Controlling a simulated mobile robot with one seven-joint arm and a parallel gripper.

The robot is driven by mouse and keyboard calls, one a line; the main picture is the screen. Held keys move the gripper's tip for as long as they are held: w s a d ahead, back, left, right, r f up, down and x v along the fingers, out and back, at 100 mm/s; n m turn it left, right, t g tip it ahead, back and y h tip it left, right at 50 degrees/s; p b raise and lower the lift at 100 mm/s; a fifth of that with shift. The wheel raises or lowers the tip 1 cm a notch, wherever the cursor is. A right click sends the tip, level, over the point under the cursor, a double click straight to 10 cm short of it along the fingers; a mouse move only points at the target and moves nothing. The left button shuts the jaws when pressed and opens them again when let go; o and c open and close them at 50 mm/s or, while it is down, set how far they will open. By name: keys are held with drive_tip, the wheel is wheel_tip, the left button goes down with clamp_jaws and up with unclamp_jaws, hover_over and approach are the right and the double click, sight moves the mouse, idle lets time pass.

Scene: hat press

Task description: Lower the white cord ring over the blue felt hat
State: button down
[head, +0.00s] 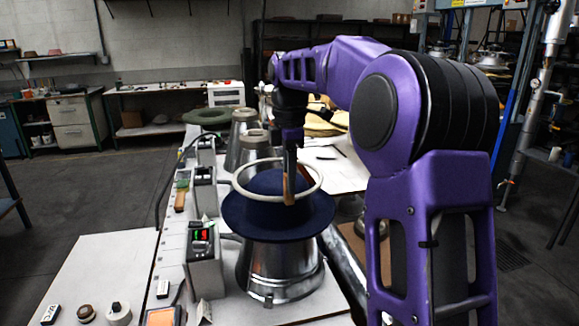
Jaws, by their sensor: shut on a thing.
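The blue felt hat (268,222) sits brim down on a flared metal stand (281,266) on the bench, its round crown upward. The white cord ring (235,182) is at the height of the upper crown, clear of the brim. Its near edge crosses in front of the crown and its far edge shows above the crown's top. I cannot tell whether it touches the felt. My gripper (289,198) comes down from above and is shut on the near part of the ring. The fingers hide a strip of the crown and the ring there.
A control box with a lit display (203,255) stands close left of the hat. Small items lie on the bench's front left. A white table (335,170) is behind right.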

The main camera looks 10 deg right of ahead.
sight(290, 203)
wheel_tip(290, 203, down, 4)
drive_tip(key=shift+r, duration=0.2)
drive_tip(key=shift+f+b, duration=0.95)
drive_tip(key=shift+f, duration=1.45)
drive_tip(key=shift+p, duration=0.35)
drive_tip(key=shift+f, duration=0.35)
drive_tip(key=c, duration=0.6)
unclamp_jaws()
drive_tip(key=shift+r, duration=0.1)
